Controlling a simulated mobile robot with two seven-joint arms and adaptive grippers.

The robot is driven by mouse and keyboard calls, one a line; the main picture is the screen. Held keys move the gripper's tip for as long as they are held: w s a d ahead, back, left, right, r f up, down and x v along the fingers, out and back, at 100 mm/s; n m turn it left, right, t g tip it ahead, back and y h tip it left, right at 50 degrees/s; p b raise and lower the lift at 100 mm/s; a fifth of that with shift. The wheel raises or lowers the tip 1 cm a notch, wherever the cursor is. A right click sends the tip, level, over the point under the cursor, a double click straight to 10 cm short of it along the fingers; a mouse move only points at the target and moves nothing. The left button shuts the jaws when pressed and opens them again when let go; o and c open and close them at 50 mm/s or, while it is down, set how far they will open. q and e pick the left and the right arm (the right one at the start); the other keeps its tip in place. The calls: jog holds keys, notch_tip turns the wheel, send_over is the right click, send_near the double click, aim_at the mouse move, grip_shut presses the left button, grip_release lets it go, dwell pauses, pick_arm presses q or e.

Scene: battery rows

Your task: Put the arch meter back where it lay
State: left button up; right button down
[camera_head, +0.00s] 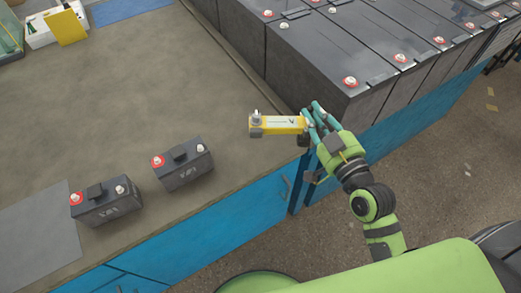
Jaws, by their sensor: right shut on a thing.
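The arch meter (277,125) is a yellow bar with a pale label and a grey block with a small knob at its left end. My right gripper (308,122) is shut on its right end and holds it roughly level, over or near the bench's front edge. The exact height above the bench cannot be told. The gripper's teal fingers hide the right end of the meter. My left gripper is not in view.
Two small black batteries (183,166) (105,203) stand at the front left of the bench (150,80). Large grey batteries (320,55) stand in a row at the back right. A grey mat (38,240) lies at the left. The middle of the bench is clear.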

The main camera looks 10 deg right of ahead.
jog(key=w+d+f+n+y+b, duration=0.2)
jog(key=w+d+f+b, duration=0.2)
jog(key=d+b, duration=0.15)
jog(key=w+a+f, duration=0.2)
jog(key=a+f, duration=0.1)
jog(key=w+a+f+b, duration=0.1)
jog(key=w+a+f, duration=0.2)
jog(key=f, duration=0.1)
jog(key=w+a+f, duration=0.2)
jog(key=a+f, duration=0.1)
jog(key=f, duration=0.1)
jog(key=shift+w+a, duration=0.15)
jog(key=shift+a, duration=0.1)
pick_arm(q)
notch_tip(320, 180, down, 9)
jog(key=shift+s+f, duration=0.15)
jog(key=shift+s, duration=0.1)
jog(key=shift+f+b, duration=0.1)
jog(key=shift+b, duration=0.25)
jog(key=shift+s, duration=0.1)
pick_arm(e)
jog(key=c, duration=1.2)
grip_release()
